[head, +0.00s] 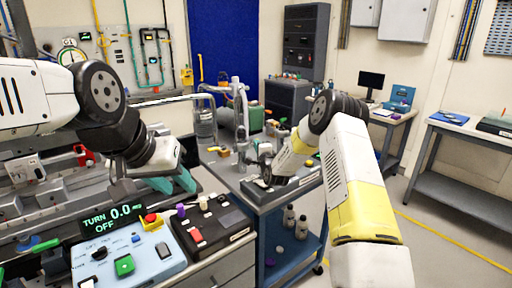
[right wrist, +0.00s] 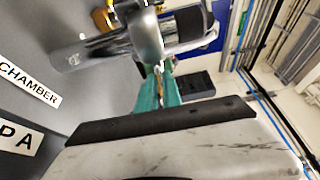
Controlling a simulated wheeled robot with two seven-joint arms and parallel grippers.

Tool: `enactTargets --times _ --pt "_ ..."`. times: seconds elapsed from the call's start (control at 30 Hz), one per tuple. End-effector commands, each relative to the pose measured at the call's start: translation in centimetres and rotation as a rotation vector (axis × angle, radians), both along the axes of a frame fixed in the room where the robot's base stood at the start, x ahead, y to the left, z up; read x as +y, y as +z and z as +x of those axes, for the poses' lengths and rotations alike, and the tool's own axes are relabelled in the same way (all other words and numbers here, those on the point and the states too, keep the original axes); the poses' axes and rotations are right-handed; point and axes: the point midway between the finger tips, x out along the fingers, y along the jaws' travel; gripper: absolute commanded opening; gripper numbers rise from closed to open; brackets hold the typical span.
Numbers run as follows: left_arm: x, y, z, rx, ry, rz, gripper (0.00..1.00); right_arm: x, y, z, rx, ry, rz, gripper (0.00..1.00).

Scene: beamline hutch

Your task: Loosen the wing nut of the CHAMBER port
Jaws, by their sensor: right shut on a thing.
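My right gripper (right wrist: 157,88) has its teal fingers closed together on a small part, taken to be the wing nut, which they mostly hide. Just beyond the fingertips is a bright metal fitting (right wrist: 143,35) with a steel tube (right wrist: 90,52) running off to the left. The CHAMBER label (right wrist: 30,82) lies on the grey surface to the left. In the head view my right forearm reaches over the bench, and its fingertips are hidden. My left gripper (head: 176,183) has teal fingers apart and empty, above the control panels at the left.
A blue-grey control box (head: 125,262) with a TURN 0.0, OFF display (head: 112,217) stands in front. A dark panel with knobs (head: 205,228) is beside it. The grey cart (head: 262,200) carries fittings and bottles. Floor at the right is clear before a side table (head: 465,130).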

Motion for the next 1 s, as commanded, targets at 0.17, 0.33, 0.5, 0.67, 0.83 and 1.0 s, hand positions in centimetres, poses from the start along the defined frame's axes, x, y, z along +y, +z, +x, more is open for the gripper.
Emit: enactTargets --times 0.17,0.33,0.5,0.67,0.83,1.0 --pt "0.0 0.0 0.0 0.000 0.000 0.000 0.36 0.0 0.0 0.0 -0.005 -0.001 -0.006 0.00" --pt "0.0 0.0 0.0 0.000 0.000 0.000 0.36 0.0 0.1 0.0 -0.005 -0.001 -0.005 0.00" --pt "0.0 0.0 0.0 0.000 0.000 0.000 0.36 0.0 0.1 0.0 -0.004 0.000 -0.004 0.25" --pt "0.0 0.0 0.0 0.000 0.000 0.000 0.36 0.0 0.0 0.0 -0.004 0.000 -0.004 0.25" --pt "0.0 0.0 0.0 0.000 0.000 0.000 0.36 -0.1 0.0 -0.2 -0.003 0.000 -0.004 0.25" --pt "0.0 0.0 0.0 0.000 0.000 0.000 0.36 -0.6 0.0 -2.4 -0.002 0.000 -0.003 0.25"
